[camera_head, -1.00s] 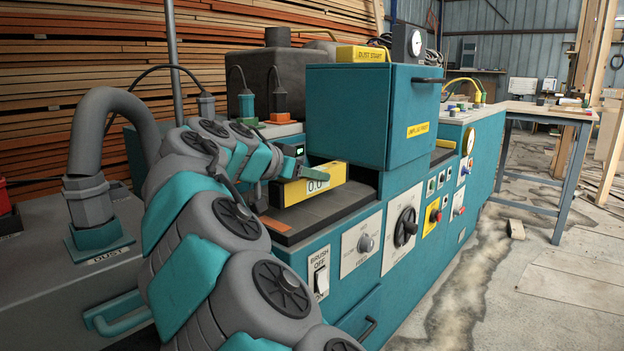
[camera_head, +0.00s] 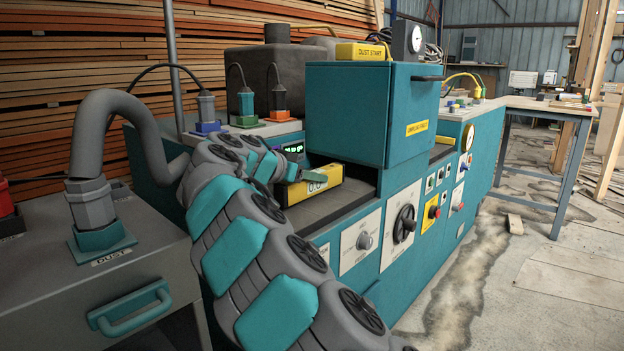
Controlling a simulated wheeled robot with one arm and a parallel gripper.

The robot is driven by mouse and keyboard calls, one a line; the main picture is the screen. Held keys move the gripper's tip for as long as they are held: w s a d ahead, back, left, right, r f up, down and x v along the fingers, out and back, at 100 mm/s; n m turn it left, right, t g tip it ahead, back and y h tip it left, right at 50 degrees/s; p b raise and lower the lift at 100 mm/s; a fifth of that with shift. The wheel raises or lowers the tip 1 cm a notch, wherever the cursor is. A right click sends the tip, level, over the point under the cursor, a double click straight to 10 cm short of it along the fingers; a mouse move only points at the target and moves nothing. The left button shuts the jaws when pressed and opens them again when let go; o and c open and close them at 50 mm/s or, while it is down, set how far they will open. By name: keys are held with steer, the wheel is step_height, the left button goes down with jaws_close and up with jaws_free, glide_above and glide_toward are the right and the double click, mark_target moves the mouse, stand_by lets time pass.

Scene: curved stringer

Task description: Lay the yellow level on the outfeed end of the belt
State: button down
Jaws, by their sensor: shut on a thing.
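The yellow level (camera_head: 330,178) with a small readout on its face is at the near, open end of the dark belt (camera_head: 358,186), in front of the teal machine housing. My gripper (camera_head: 306,177) is shut on the level at its top. I cannot tell whether the level's underside touches the belt. My own arm hides the near end of the belt and part of the level's left side.
The teal housing (camera_head: 345,110) rises just behind the level. Knobs and a handwheel (camera_head: 405,226) stick out of the machine's front. A grey cabinet with a curved pipe (camera_head: 92,190) stands at the left. The floor at the right is mostly clear.

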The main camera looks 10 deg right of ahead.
steer(key=shift+f, duration=0.45)
steer(key=shift+f, duration=0.15)
steer(key=shift+c, duration=2.2)
jaws_free()
